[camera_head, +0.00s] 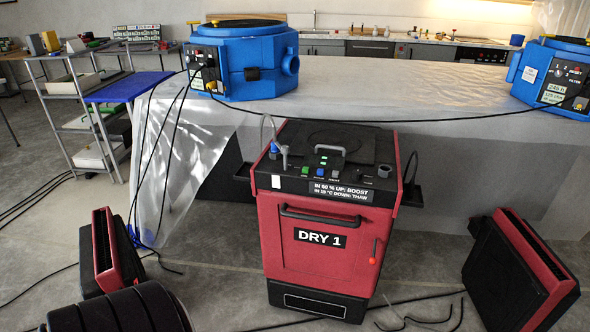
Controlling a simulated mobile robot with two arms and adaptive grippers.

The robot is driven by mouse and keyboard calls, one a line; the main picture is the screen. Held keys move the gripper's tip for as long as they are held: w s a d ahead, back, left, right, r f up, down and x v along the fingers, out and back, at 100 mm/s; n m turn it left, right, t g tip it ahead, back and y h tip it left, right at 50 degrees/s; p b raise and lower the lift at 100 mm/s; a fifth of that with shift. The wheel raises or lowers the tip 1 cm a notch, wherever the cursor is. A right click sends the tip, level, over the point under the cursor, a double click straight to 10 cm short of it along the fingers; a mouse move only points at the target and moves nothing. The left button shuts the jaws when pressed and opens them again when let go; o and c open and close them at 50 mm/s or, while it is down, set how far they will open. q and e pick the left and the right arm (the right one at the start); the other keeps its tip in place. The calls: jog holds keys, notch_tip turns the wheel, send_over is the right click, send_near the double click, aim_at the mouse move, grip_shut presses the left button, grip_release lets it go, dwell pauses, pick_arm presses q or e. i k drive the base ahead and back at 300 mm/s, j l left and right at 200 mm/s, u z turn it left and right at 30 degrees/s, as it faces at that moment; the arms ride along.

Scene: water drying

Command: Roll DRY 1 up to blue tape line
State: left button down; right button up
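DRY 1 (318,264) is a red upright machine with a black top and black base. It stands upright on the floor in the middle of the view, its labelled front towards me. A dark bar handle (330,216) crosses its upper front, and a grey handle (330,149) stands on its top. A small red-tipped lever (373,257) is on its front right. Its wheels cannot be made out. I see no blue tape line on the visible floor. Neither of my grippers is in view.
Red-and-black units stand left (105,250) and right (520,272). A black ribbed object (120,310) fills the lower left corner.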

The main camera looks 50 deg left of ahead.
aim_at(318, 234)
jog(key=u, duration=1.35)
